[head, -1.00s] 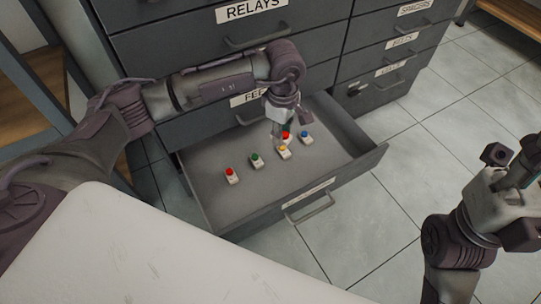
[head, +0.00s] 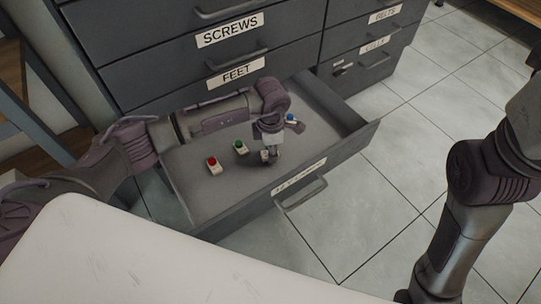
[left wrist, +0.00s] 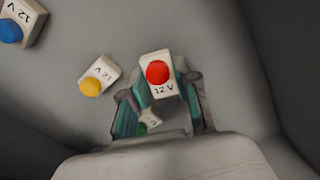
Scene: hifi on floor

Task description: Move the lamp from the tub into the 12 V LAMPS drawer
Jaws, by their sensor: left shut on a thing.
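The lamp (left wrist: 158,75), a white block with a red top marked "12 V", is between the fingers of my left gripper (left wrist: 160,100) in the left wrist view. That gripper (head: 267,150) is shut on it, inside the open drawer (head: 345,110), and hides it in the head view. Whether the lamp touches the drawer floor is unclear. The drawer's front label (head: 300,178) is too slanted to read. Only a part of my right gripper (head: 534,58) shows at the right edge. The tub is not seen.
Other lamps stand in the drawer: red (head: 213,165), green (head: 239,147), blue (head: 291,119) and yellow (left wrist: 99,77). The yellow one is close to the held lamp. Above are closed drawers marked SCREWS (head: 230,31) and FEET (head: 236,73). Bare tiled floor (head: 400,150) lies right.

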